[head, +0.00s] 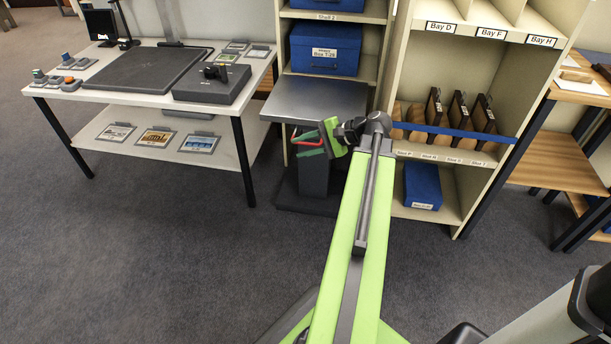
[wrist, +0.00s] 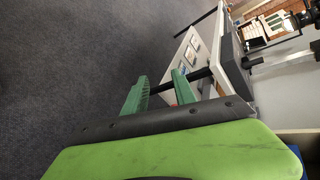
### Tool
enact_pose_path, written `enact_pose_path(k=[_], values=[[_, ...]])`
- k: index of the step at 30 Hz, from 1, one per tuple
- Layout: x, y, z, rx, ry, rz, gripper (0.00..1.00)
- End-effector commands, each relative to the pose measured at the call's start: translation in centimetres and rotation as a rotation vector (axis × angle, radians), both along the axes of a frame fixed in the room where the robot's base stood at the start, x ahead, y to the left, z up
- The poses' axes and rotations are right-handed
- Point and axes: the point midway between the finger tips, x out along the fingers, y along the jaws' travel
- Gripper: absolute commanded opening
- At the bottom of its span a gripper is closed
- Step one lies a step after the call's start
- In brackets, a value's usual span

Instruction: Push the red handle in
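The red handle (head: 308,139) is a thin red bar under the grey top (head: 318,98) of a lift stand, at its left front side. My gripper (head: 313,150) is at the handle in the head view, its green fingers overlapping the handle's area. In the wrist view, the two green fingers of my gripper (wrist: 160,80) stand apart with a gap between them. A small bit of red (wrist: 172,97) shows beside the right finger there. Most of the handle is hidden, and I cannot tell whether the fingers touch it.
A white table (head: 150,98) with a dark flat pad stands to the left. The stand's dark column (head: 313,178) is below the handle. Carpet in front is clear.

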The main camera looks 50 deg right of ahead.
Motion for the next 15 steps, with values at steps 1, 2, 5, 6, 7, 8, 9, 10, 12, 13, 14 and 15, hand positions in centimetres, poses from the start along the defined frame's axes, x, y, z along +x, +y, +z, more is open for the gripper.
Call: enact_pose_path(k=[1,2,5,6,7,8,9,10,12,13,14,15], values=[[-2.3,-3.2,-3.7,0.047,-0.045,-0.084,0.33],[-3.5,-4.6,-3.9,0.074,-0.074,-0.127,0.33],[-7.1,-8.4,-4.4,0.145,-0.155,-0.238,0.33],[-8.2,-9.5,-4.5,0.166,-0.18,-0.269,0.33],[-8.9,-10.1,-4.4,0.176,-0.196,-0.288,0.33],[-9.5,-10.6,-4.3,0.187,-0.209,-0.304,0.33],[-10.2,-11.1,-4.2,0.197,-0.223,-0.319,0.33],[-10.5,-11.4,-4.1,0.202,-0.23,-0.327,0.33],[-10.8,-11.7,-3.8,0.208,-0.239,-0.336,0.33],[-10.9,-11.7,-3.6,0.209,-0.241,-0.337,0.33],[-10.8,-11.7,-3.6,0.209,-0.241,-0.337,0.33],[-10.7,-11.6,-3.5,0.208,-0.24,-0.336,0.33]])
